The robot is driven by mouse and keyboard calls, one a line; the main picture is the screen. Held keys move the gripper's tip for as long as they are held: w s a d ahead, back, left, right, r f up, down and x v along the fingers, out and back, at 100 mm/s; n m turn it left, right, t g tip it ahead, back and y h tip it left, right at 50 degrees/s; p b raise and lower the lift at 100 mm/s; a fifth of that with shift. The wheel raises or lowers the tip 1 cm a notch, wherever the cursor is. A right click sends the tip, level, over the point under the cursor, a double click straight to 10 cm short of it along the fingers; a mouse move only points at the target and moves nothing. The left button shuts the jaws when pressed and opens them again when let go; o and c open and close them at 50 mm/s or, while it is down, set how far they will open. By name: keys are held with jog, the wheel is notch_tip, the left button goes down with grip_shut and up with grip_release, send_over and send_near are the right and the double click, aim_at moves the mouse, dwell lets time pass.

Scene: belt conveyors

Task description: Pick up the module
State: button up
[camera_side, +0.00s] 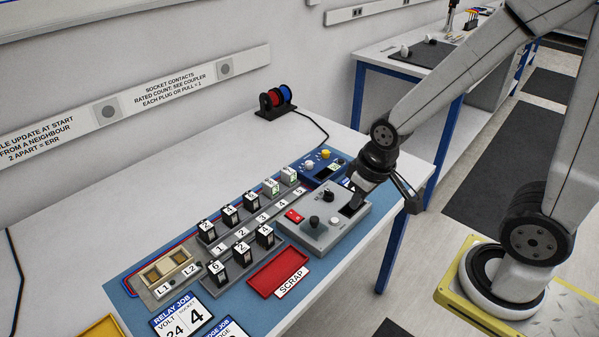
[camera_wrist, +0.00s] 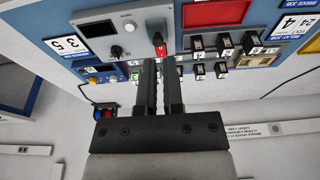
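Several black modules with white number labels stand upright in two rows of sockets on the blue board; one is the front-row module (camera_side: 264,236) by the scrap tray, and another stands in the back row (camera_side: 230,215). Paler modules (camera_side: 271,187) with greenish faces stand at the back row's far end. Which module is meant, I cannot tell. My gripper (camera_side: 355,200) is over the right part of the grey control box (camera_side: 318,230), right of the modules. In the wrist view its fingers (camera_wrist: 160,62) are parallel with a narrow empty gap. Modules (camera_wrist: 197,43) show right of the fingertips there.
A red scrap tray (camera_side: 279,269) lies in front of the modules. A blue box with knobs (camera_side: 322,163) stands behind the grey box. A light L1/L2 fixture (camera_side: 163,275) is at the left.

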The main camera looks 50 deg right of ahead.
jog(key=o, duration=1.1)
jog(key=shift+w, duration=0.15)
jog(key=m+g, duration=0.3)
jog(key=m, duration=1.4)
send_over(289, 171)
jog(key=f, duration=0.8)
jog(key=shift+s+a+f, duration=0.15)
jog(key=shift+s+f, duration=0.05)
jog(key=shift+f, duration=0.1)
jog(key=shift+w+d+f+m, duration=0.2)
jog(key=shift+w+f+m, duration=0.1)
jog(key=shift+m, duration=0.2)
jog(key=shift+f, duration=1.3)
jog(key=shift+f, duration=0.1)
